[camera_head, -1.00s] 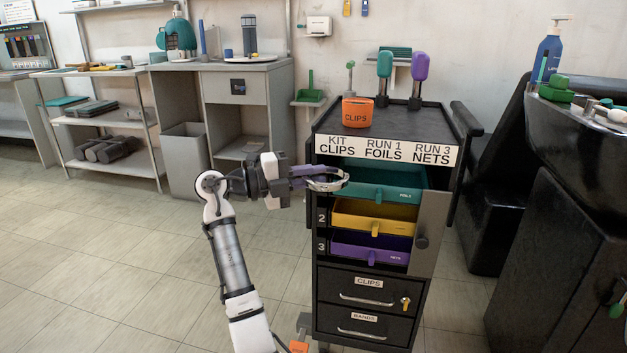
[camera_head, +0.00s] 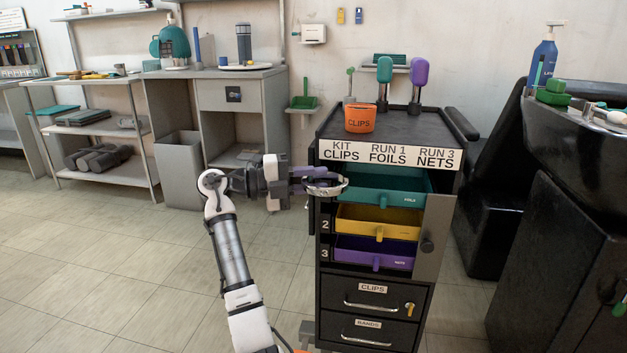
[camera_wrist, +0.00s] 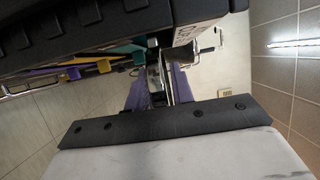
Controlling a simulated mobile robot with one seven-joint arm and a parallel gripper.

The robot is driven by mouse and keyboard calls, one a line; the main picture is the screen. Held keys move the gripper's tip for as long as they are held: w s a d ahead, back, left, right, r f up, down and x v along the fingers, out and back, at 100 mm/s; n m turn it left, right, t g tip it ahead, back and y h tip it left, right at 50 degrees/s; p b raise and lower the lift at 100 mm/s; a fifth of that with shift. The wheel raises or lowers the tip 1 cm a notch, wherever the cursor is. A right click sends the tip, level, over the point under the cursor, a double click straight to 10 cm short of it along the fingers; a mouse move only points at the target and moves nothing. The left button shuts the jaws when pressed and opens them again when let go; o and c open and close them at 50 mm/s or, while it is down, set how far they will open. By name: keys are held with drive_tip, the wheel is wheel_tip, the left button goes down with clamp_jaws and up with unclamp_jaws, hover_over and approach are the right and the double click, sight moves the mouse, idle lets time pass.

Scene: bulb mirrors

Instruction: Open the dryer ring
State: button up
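A silver metal ring (camera_head: 326,188), which looks like the dryer ring, is at the upper left front corner of the black cart (camera_head: 390,125), in front of the open teal drawer (camera_head: 385,198). My gripper (camera_head: 322,178) reaches in from the left with its purple fingers at the ring. In the wrist view the fingers (camera_wrist: 159,88) stand a little apart, with shiny metal (camera_wrist: 180,58) between and just beyond them. I cannot tell whether they press on the ring. The ring's mount and any catch are hidden or too small to make out.
Yellow (camera_head: 378,224) and purple (camera_head: 376,252) drawers stick out below the teal one. A grey door panel (camera_head: 435,225) stands open at the cart's right. An orange clips cup (camera_head: 360,119) sits on top. The floor left of the cart is free.

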drive_tip(key=p+v, duration=0.1)
drive_tip(key=v, duration=1.3)
drive_tip(key=shift+p, duration=0.35)
